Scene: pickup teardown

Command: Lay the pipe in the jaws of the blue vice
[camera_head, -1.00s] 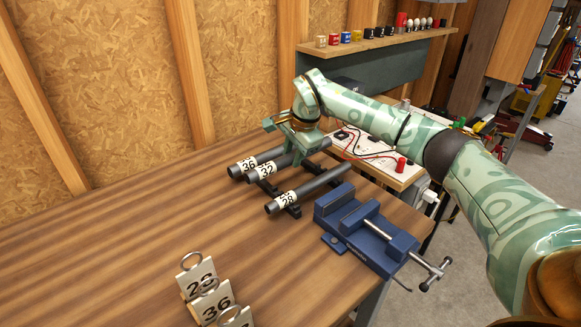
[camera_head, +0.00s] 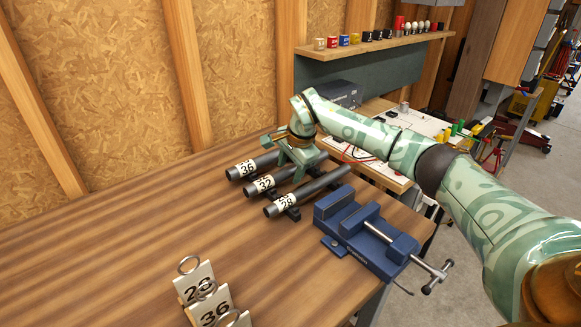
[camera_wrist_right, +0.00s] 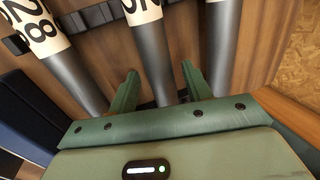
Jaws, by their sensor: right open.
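Three dark grey pipes with white number labels lie side by side on black rests: pipe 36 (camera_head: 247,168), pipe 32 (camera_head: 266,184) and pipe 28 (camera_head: 287,205). The blue vice (camera_head: 351,229) stands to their right, with no pipe in its jaws. My right gripper (camera_head: 296,169) is open over the far part of pipe 32. In the right wrist view my gripper's fingers (camera_wrist_right: 160,84) show on either side of pipe 32 (camera_wrist_right: 151,45), with pipe 28 (camera_wrist_right: 72,72) to the left and pipe 36 (camera_wrist_right: 222,45) to the right. Whether the fingers touch it cannot be told. My left gripper is out of view.
Numbered tags with rings (camera_head: 196,284) stand at the table's front left. A white board with red leads (camera_head: 362,150) lies behind the pipes. The vice's handle (camera_head: 436,272) sticks out past the table's right edge. The left part of the wooden table (camera_head: 110,250) is clear.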

